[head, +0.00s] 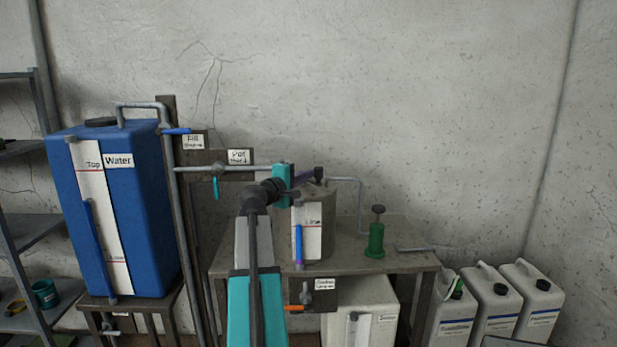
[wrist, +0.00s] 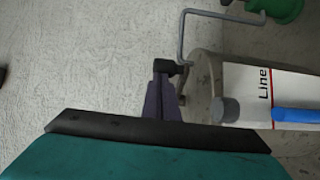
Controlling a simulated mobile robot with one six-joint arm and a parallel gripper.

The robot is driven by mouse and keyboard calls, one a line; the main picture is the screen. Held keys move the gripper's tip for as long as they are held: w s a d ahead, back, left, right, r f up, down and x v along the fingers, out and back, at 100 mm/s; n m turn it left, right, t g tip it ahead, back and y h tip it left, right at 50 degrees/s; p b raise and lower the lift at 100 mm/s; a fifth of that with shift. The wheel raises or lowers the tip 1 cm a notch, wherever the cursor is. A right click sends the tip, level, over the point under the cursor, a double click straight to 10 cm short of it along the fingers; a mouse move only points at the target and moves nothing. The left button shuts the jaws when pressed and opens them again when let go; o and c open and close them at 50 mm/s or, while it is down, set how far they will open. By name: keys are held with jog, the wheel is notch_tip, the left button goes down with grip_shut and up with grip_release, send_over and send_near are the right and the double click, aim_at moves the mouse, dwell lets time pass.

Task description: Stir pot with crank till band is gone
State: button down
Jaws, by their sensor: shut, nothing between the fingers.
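The grey pot (head: 322,215) stands on the bench behind my arm. Its front has a white gauge panel with a red line; the panel also shows in the wrist view (wrist: 255,88). A gauge strip (head: 299,243) on it looks blue with a more purple part. My gripper (head: 306,177) is shut and empty, over the pot's top left in the head view. In the wrist view its purple fingers (wrist: 163,98) are beside the pot's grey top (wrist: 203,80). A black piece sits at the fingertips; I cannot tell whether it is the crank knob. The crank is not clearly seen.
A bent grey pipe (head: 345,180) rises by the pot. A green pump-like item (head: 376,236) stands right on the bench (head: 408,259). The blue water tank (head: 144,215) is left, with pipes and valves beside it. White jugs (head: 493,310) stand low right.

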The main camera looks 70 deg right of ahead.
jog(key=w+a, duration=0.2)
jog(key=shift+w+a+b, duration=0.1)
jog(key=shift+a+b, duration=0.25)
jog(key=a+b, duration=0.2)
jog(key=a, duration=0.7)
jog(key=shift+w+a+r, duration=0.15)
jog(key=shift+a, duration=0.05)
